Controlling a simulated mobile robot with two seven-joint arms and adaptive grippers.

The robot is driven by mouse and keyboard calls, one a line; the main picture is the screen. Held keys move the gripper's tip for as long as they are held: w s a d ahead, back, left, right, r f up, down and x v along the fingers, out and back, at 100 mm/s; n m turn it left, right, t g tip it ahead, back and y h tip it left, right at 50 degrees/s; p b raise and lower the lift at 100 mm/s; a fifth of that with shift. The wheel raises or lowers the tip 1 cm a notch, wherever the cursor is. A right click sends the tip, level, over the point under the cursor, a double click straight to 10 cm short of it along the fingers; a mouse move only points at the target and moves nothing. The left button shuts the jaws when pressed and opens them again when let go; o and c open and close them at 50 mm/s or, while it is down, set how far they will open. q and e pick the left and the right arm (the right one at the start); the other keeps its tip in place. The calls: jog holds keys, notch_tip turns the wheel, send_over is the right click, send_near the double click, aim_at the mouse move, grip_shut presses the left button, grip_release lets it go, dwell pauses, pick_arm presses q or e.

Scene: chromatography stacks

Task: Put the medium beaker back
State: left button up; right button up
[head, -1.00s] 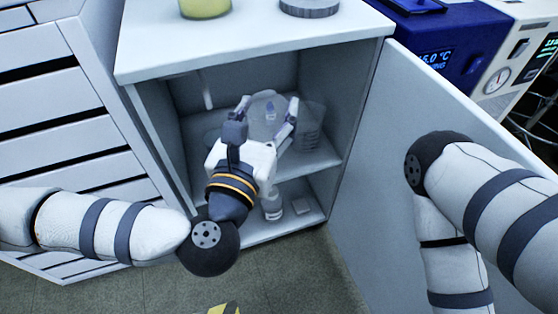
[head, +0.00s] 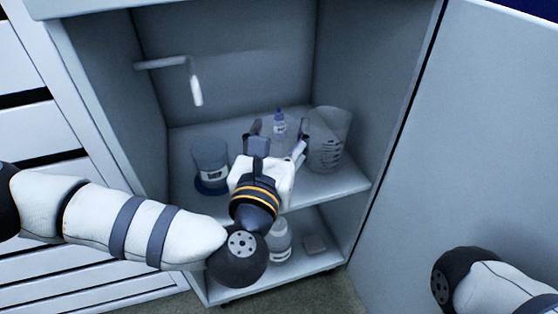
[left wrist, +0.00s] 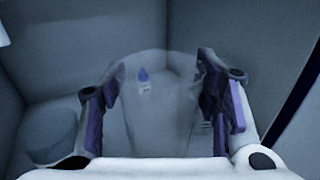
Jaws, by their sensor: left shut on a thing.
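My left gripper (head: 279,138) reaches over the upper shelf of the open cabinet. In the left wrist view, my left gripper (left wrist: 163,95) is shut on the clear medium beaker (left wrist: 172,118), one finger on each side of it. The beaker is very faint in the head view, and its base is hidden by my gripper, so I cannot tell whether it touches the shelf (head: 338,184). My right gripper is out of view; only part of that arm shows at lower right.
A large graduated beaker (head: 330,140) stands close right of my gripper. A blue-bottomed beaker (head: 210,165) stands to its left. A blue-capped bottle (head: 279,127) stands behind. A white bottle (head: 279,240) is on the lower shelf. The open door (head: 450,150) bounds the right.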

pick_arm(q)
jog(key=w+f, duration=0.1)
jog(key=w+f+b, duration=0.1)
jog(key=f, duration=0.1)
jog(key=w+f, duration=0.1)
jog(key=shift+w+f+b, duration=0.25)
jog(key=shift+f+b, duration=0.05)
jog(key=shift+f, duration=0.1)
jog(key=f, duration=0.1)
jog(key=f+b, duration=0.1)
jog(key=f, duration=0.1)
jog(key=shift+w+f, duration=0.3)
jog(key=shift+f, duration=0.05)
jog(key=shift+r, duration=0.15)
jog(key=o, duration=1.4)
jog(key=shift+c, duration=0.2)
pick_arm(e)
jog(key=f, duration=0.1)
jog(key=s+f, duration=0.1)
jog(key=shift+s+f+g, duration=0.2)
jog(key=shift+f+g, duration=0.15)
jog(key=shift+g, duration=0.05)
